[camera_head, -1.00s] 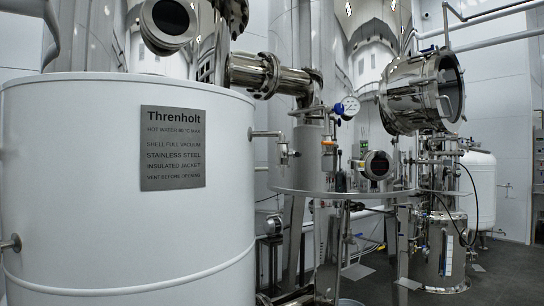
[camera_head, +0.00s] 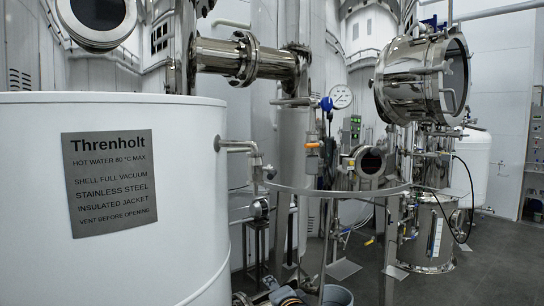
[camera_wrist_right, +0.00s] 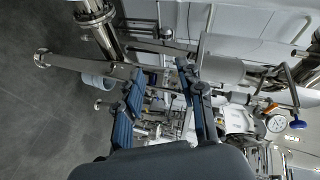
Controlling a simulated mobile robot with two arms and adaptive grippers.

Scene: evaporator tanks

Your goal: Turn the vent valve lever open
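I cannot tell for sure which part is the vent valve lever. A valve with a blue handle (camera_head: 327,103) sits beside a round white gauge (camera_head: 340,97) in the middle of the head view. Below it is a small orange lever or handle (camera_head: 313,145) on the pipework. In the right wrist view a blue knob (camera_wrist_right: 297,124), a gauge (camera_wrist_right: 277,124) and an orange-red part (camera_wrist_right: 270,108) show at the right. My right gripper (camera_wrist_right: 160,78) has its two blue-padded fingers apart, with nothing between them.
A large white tank (camera_head: 40,255) with a Threnholt plate (camera_head: 110,183) fills the left, a metal pipe fitting (camera_head: 257,165) at its side. A round steel shelf (camera_head: 330,192) stands mid-view. A steel vessel (camera_head: 405,85) hangs right. Grey floor (camera_head: 470,280) is clear at lower right.

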